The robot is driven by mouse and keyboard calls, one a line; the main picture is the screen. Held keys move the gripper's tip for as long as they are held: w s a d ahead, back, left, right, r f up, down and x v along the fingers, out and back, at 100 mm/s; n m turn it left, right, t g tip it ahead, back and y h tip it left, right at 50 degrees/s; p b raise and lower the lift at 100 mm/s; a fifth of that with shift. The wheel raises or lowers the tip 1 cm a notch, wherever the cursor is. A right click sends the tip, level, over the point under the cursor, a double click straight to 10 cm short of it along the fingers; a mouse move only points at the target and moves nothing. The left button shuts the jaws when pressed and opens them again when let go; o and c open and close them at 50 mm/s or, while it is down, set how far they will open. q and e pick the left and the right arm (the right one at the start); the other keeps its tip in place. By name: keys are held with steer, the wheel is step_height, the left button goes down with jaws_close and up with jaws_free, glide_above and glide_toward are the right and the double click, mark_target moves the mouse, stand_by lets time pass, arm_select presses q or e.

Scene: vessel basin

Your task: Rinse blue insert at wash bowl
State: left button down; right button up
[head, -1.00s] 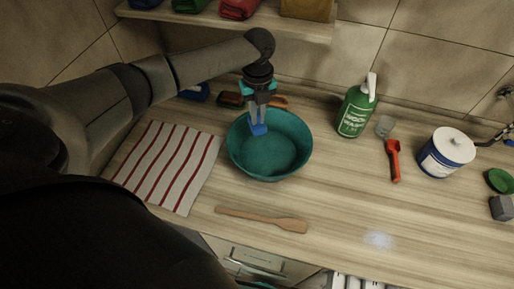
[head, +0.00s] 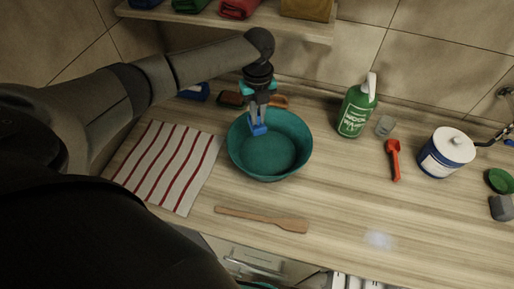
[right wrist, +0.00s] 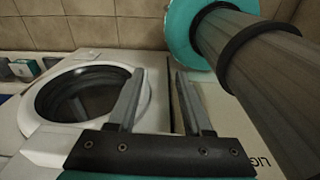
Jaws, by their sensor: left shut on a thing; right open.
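The teal wash bowl (head: 268,157) stands on the wooden counter in the head view. My left gripper (head: 258,122) points down over the bowl's back left part and is shut on the blue insert (head: 258,130). The insert is at the bowl's upper inside, near the back left rim; whether it touches the bowl I cannot tell. My right gripper (right wrist: 160,95) shows in the right wrist view, open with nothing between its fingers. It is away from the bowl, facing a white front-loading machine (right wrist: 90,100).
A striped cloth (head: 168,165) lies left of the bowl and a wooden spatula (head: 265,219) lies in front. A green bottle (head: 356,112), a red scoop (head: 393,160) and a white tub (head: 446,153) stand or lie to the right. A shelf (head: 235,22) hangs above.

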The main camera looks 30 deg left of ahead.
arm_select(q)
steer(key=shift+r, duration=0.1)
stand_by(0.5)
steer(key=shift+r, duration=1.9)
